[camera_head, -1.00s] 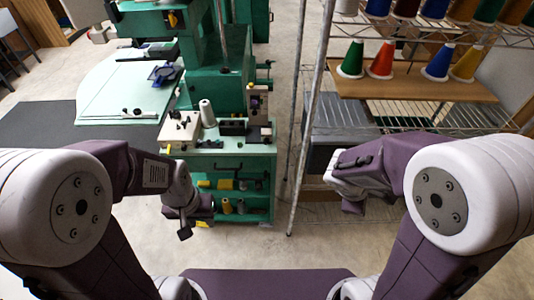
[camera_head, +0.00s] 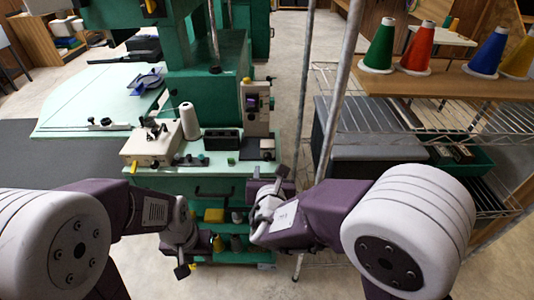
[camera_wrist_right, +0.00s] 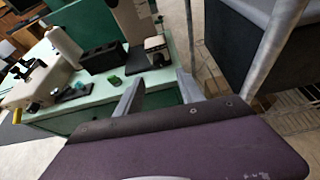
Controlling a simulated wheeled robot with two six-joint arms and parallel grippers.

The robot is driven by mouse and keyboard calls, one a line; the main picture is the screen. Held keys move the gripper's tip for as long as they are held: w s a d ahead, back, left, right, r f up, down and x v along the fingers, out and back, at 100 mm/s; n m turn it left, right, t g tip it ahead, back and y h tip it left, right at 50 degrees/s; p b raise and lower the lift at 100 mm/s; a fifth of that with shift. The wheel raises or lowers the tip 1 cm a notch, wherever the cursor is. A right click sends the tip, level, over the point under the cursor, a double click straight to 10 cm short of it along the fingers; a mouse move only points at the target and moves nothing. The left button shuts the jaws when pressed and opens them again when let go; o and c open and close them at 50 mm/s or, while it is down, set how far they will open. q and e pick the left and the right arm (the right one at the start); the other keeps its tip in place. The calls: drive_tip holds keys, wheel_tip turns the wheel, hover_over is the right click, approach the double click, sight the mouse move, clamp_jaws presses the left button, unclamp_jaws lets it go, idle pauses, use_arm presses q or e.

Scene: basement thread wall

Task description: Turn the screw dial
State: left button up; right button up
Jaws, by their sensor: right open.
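A green workbench (camera_head: 215,172) carries a grey upright unit (camera_head: 256,105) with a dark panel and small controls at its right end. It also shows in the wrist view (camera_wrist_right: 132,20). I cannot pick out for certain which small part is the screw dial. My right gripper (camera_head: 270,178) is in front of the bench's right front edge, below the unit. In the wrist view its two fingers (camera_wrist_right: 158,91) are spread with nothing between them, pointing towards the bench corner. My left gripper (camera_head: 182,255) hangs low before the bench's shelves; its jaws are not clear.
A white thread cone (camera_head: 189,121), a black block (camera_head: 221,139) and a cream machine (camera_head: 147,142) stand on the bench. A metal rack post (camera_head: 340,85) rises close right of my right gripper. A wire rack with coloured cones (camera_head: 415,47) stands right.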

sight(268, 159)
drive_tip(key=b+x, duration=0.1)
drive_tip(key=x, duration=0.7)
drive_tip(key=shift+w+a+r, duration=0.1)
drive_tip(key=shift+w, duration=0.1)
clamp_jaws()
